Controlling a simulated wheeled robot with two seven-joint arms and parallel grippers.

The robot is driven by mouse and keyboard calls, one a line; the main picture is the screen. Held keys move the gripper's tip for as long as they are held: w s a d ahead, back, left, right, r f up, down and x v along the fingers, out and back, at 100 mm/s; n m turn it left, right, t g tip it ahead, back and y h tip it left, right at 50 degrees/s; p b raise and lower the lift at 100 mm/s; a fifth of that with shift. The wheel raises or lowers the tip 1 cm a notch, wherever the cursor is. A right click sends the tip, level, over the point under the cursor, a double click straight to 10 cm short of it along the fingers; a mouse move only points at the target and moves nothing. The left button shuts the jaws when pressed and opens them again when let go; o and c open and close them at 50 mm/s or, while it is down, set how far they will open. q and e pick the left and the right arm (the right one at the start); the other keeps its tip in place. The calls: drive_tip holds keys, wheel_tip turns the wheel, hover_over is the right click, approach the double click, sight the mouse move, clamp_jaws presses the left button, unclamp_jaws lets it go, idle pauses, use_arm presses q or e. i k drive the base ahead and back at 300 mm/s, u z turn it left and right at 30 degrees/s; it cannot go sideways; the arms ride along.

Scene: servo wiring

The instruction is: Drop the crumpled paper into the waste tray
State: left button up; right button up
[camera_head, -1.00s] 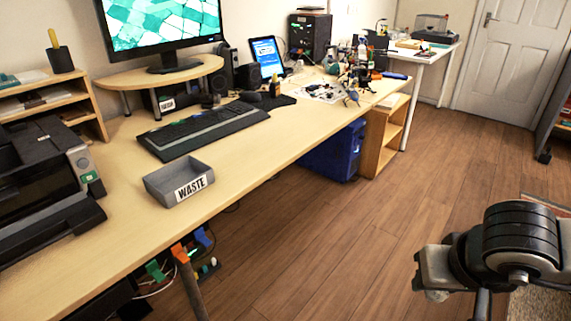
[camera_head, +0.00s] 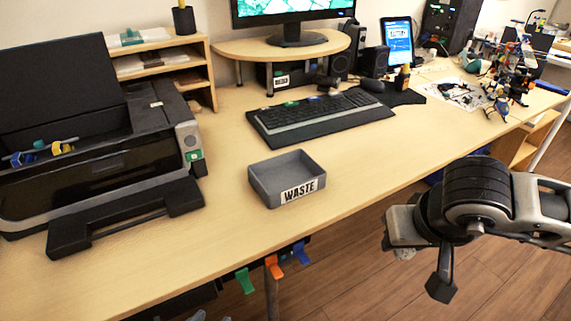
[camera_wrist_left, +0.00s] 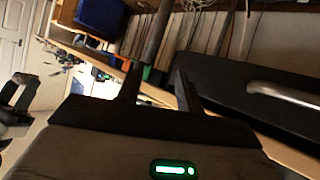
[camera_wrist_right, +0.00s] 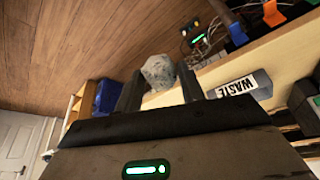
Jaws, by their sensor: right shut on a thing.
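The waste tray (camera_head: 262,187) is a grey open box labelled WASTE, empty, near the front edge of the desk. It also shows in the right wrist view (camera_wrist_right: 264,82), right of my fingers. My right gripper (camera_wrist_right: 158,88) is shut on the crumpled paper (camera_wrist_right: 158,71), a grey-white ball between the fingertips. In the head view my right gripper (camera_head: 405,243) hangs right of the tray, apart from it, and only a bit of the paper (camera_head: 405,254) shows under it. My left gripper (camera_wrist_left: 156,85) is open and empty in its wrist view; it is outside the head view.
A printer (camera_head: 90,150) stands left of the tray and a keyboard (camera_head: 318,116) lies behind it. A monitor stand (camera_head: 285,47) is at the back. Bare desk surrounds the tray. Coloured clips (camera_head: 272,267) hang below the front edge.

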sight(294, 182)
drive_tip(key=k, duration=0.45)
drive_tip(key=z, duration=1.6)
drive_tip(key=i, duration=1.35)
drive_tip(key=u, duration=3.15)
